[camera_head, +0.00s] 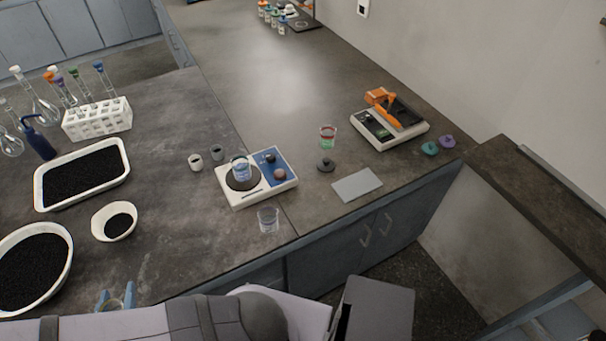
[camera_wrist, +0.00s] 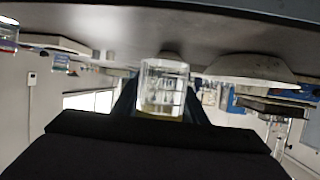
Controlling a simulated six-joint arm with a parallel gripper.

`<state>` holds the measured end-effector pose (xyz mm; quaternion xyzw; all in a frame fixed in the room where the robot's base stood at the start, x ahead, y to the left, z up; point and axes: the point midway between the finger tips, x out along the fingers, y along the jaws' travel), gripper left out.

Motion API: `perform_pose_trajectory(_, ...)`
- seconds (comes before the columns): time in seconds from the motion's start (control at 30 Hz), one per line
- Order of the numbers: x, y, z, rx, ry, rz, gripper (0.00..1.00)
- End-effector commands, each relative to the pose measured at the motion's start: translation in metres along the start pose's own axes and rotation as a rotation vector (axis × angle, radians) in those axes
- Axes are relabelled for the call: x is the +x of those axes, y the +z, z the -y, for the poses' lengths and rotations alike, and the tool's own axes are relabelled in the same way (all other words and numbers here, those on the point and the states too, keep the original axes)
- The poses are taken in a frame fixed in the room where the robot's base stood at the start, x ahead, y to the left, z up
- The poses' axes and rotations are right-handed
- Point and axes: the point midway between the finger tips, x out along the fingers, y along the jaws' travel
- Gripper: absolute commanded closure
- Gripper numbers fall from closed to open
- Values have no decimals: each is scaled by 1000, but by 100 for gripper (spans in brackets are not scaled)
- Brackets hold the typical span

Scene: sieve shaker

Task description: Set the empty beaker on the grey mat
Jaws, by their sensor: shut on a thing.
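My gripper (camera_head: 115,300) is at the bottom left of the head view, near the bench's front edge, with blue fingers. It is shut on a clear glass beaker, which shows between the fingers in the wrist view (camera_wrist: 163,88). I see no coloured liquid in it. In the head view the fingers and arm hide most of this beaker. The grey mat (camera_head: 357,185) lies flat and bare near the front edge, right of the hotplate, well to the right of my gripper.
A hotplate (camera_head: 279,187) bears a beaker of bluish liquid (camera_head: 240,168). A clear beaker (camera_head: 268,220) stands in front of it. A beaker with red and green (camera_head: 328,137) and a dark knobbed weight (camera_head: 326,165) stand behind the mat. White trays (camera_head: 127,158) are left.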

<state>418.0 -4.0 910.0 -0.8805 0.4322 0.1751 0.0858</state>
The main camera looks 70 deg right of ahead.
Motion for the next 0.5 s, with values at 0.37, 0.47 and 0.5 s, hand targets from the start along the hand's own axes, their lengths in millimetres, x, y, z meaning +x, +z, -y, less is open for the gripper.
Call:
perform_pose_trajectory(0.37, 71, -27, -32, 80, 182, 0, 85)
perform_pose_trajectory(0.47, 99, -41, -52, 110, 254, -1, 85)
perform_pose_trajectory(0.5, 110, -47, -60, 121, 281, -1, 85)
